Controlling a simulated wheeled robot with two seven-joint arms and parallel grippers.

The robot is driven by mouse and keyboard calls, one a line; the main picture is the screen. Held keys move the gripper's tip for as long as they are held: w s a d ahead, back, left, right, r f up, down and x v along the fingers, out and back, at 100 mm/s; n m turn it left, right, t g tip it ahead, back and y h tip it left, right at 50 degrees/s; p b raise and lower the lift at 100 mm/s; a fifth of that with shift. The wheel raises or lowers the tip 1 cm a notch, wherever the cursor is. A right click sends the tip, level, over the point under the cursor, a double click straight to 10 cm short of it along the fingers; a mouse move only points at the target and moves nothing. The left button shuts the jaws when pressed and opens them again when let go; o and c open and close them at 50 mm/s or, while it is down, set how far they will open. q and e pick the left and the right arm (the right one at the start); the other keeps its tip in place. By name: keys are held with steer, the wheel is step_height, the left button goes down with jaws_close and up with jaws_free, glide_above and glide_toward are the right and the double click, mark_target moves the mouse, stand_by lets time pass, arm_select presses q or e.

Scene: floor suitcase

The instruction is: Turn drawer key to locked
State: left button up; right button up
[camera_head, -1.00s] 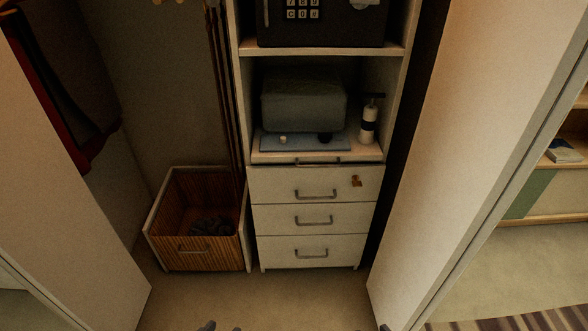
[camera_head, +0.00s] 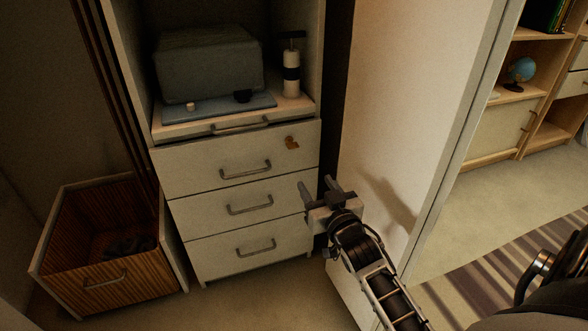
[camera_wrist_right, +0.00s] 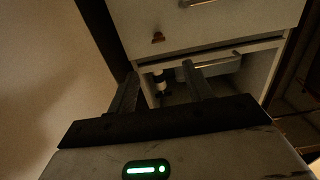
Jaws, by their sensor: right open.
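The drawer key (camera_head: 291,142) is a small brass-brown piece at the upper right of the top drawer (camera_head: 208,170) in the white cabinet. It also shows in the right wrist view (camera_wrist_right: 158,37), where the cabinet appears upside down. The key's exact turn is too small to tell. My right gripper (camera_head: 317,186) is open and empty, below and slightly right of the key, apart from it. Its two fingers (camera_wrist_right: 162,72) point toward the cabinet front in the right wrist view. My left gripper is not in view.
A white door panel (camera_head: 400,110) stands close on the right of my gripper. Two more drawers (camera_head: 245,208) lie below the top one. A wooden-striped box (camera_head: 110,285) stands at the left. A pump bottle (camera_head: 291,75) and a grey-green case (camera_head: 208,62) sit on the shelf above.

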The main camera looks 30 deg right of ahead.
mark_target(292, 144)
arm_select(q)
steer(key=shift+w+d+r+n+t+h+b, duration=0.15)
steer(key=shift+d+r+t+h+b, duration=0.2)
steer(key=shift+b, duration=0.5)
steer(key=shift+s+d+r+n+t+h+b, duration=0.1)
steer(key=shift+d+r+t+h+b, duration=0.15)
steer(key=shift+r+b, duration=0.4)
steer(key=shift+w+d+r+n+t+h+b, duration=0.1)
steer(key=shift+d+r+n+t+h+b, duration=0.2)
steer(key=shift+b, duration=0.7)
arm_select(e)
steer(key=x, duration=1.6)
steer(key=shift+d, duration=0.25)
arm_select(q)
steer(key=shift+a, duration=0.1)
arm_select(e)
steer(key=shift+r, duration=0.1)
steer(key=c, duration=1)
